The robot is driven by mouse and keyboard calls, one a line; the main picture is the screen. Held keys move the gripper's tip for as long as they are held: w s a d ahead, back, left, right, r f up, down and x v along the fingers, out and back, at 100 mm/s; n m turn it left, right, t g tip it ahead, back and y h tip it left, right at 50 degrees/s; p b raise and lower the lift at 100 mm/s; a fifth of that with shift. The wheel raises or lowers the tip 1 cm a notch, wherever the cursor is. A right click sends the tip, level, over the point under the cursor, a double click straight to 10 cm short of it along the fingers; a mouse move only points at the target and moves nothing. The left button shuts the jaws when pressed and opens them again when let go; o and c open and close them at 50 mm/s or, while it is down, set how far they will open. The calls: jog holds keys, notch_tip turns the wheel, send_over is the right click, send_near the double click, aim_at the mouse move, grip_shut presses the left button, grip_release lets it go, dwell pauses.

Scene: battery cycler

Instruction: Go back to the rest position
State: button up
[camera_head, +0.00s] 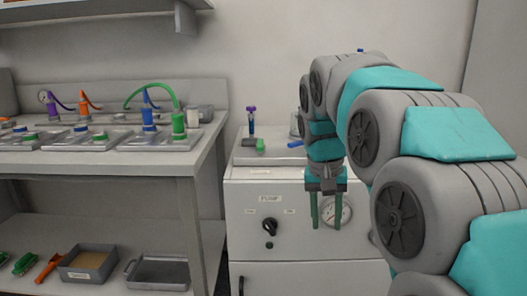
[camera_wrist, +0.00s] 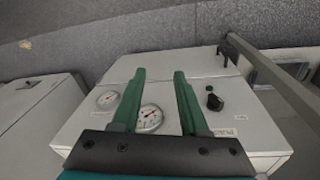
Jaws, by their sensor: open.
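My gripper (camera_head: 327,207) hangs pointing down in front of the white pump cabinet (camera_head: 262,226) in the head view. Its two green fingers are apart with nothing between them. In the wrist view my gripper (camera_wrist: 157,85) also shows open and empty, with the cabinet front behind it. My arm reaches in from the right in the head view and hides the right part of the cabinet.
The cabinet front has a black knob (camera_head: 270,226) and a round gauge (camera_head: 337,212). A bench (camera_head: 187,158) with trays and coloured connectors stands left. Its lower shelf holds bins (camera_head: 159,272). The cabinet top carries a purple-topped item (camera_head: 251,120).

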jog(key=s+f+n+g, duration=0.1)
jog(key=s+f, duration=0.4)
jog(key=s, duration=0.5)
jog(key=s+d+f+n+y, duration=0.1)
jog(key=s+f, duration=0.5)
jog(key=s, duration=0.5)
jog(key=s+f+g, duration=0.1)
jog(key=s+f, duration=0.4)
jog(key=s, duration=0.5)
jog(key=shift+s+d+f+n+g, duration=0.15)
jog(key=shift+d+f+n+g, duration=0.15)
jog(key=shift+f+n, duration=0.1)
